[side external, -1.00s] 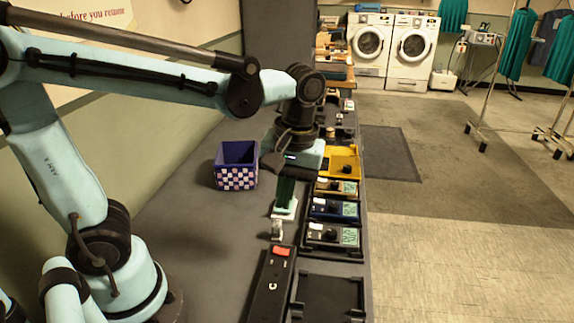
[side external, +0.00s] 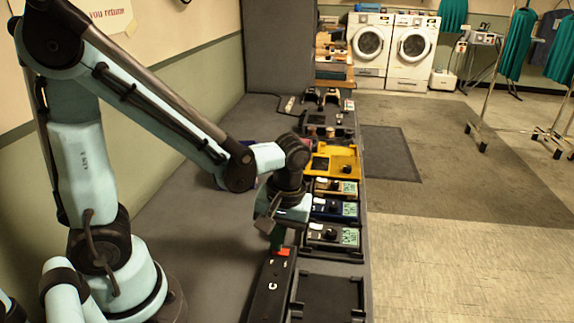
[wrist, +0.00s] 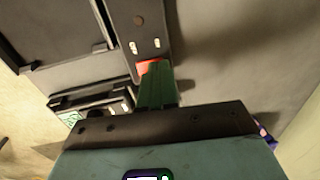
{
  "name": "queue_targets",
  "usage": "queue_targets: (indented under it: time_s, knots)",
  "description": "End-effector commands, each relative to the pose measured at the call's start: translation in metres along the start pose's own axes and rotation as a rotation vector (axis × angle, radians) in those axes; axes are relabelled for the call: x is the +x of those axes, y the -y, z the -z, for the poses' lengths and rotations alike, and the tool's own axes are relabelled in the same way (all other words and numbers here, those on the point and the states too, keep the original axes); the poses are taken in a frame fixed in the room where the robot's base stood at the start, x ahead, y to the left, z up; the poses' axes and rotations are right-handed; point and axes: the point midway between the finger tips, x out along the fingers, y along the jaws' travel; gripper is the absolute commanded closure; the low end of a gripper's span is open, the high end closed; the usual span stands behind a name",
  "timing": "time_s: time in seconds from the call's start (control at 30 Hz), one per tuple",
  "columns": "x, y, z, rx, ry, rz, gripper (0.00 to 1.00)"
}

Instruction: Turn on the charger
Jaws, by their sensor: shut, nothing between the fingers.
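A long black power unit (side external: 268,290) with a white C mark lies near the front of the bench. A red switch (side external: 283,252) sits at its far end. My gripper (side external: 277,243) is over that end, pointing down, shut and empty. In the wrist view the green fingertips (wrist: 155,70) overlap the red switch (wrist: 147,66) and hide part of it. They are at or just above it; I cannot tell whether they touch. The black body (wrist: 140,25) with white marks extends beyond the switch. The switch's position is unclear.
An empty black tray (side external: 328,297) lies right of the power unit. Behind it stand a grey-black device (side external: 330,237), a blue one (side external: 333,210), a tan one (side external: 336,187) and a yellow tray (side external: 347,160). A purple box is mostly hidden behind my arm.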

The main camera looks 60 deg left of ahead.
Motion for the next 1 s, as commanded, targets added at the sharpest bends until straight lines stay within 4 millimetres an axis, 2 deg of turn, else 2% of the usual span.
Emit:
queue_targets:
  time_s: [0.73, 1.0]
  knots:
    - [0.006, 0.001, 0.0, 0.0, 0.001, -0.043, 1.0]
    - [0.004, -0.008, 0.0, 0.003, 0.0, -0.048, 1.0]
